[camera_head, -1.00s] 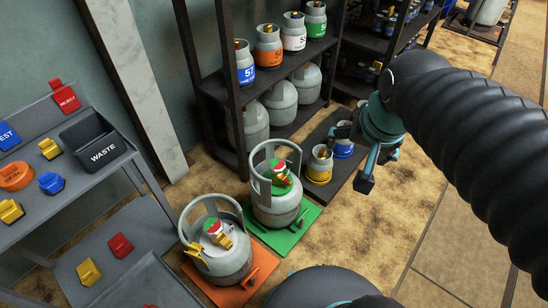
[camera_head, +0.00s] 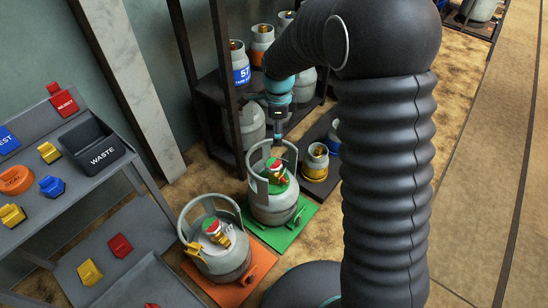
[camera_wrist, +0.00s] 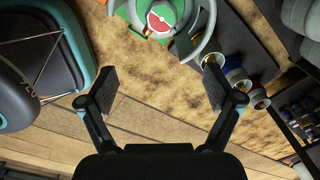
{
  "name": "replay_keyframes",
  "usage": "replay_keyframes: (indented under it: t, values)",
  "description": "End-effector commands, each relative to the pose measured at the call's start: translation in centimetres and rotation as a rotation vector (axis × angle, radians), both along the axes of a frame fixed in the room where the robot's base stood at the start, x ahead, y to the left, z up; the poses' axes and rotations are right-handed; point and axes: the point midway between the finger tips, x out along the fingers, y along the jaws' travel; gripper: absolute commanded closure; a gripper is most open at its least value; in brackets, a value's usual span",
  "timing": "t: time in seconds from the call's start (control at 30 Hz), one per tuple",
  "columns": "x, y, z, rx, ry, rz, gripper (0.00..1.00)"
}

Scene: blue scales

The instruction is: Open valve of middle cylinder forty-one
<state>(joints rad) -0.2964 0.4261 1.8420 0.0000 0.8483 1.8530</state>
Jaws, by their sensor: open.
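A grey gas cylinder (camera_head: 272,210) with a handle collar stands upright on a green plate. Its valve (camera_head: 277,172) has a red and green top; the top also shows at the upper edge of the wrist view (camera_wrist: 161,17). A second grey cylinder (camera_head: 222,262) stands on an orange plate to the left, with a similar valve (camera_head: 214,228). I cannot read forty-one on either. My gripper (camera_head: 279,132) is above and just behind the first cylinder's collar. In the wrist view my gripper (camera_wrist: 162,90) is open, with nothing between its fingers.
A dark shelf (camera_head: 232,82) with several numbered cylinders stands close behind. Small cylinders stand on a dark plate (camera_head: 318,187) at the right. A grey bench (camera_head: 110,185) with a waste bin (camera_head: 97,142) is at the left. My arm hides much of the right side.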

Motion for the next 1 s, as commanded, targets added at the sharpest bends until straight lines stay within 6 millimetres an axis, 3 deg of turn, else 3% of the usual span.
replay_keyframes:
  t: [0.37, 1.0]
  values:
    - [0.8, 1.1, -3.8, -0.007, 0.028, -0.091, 0.1]
    - [0.7, 1.1, -14.5, -0.007, 0.026, -0.088, 0.1]
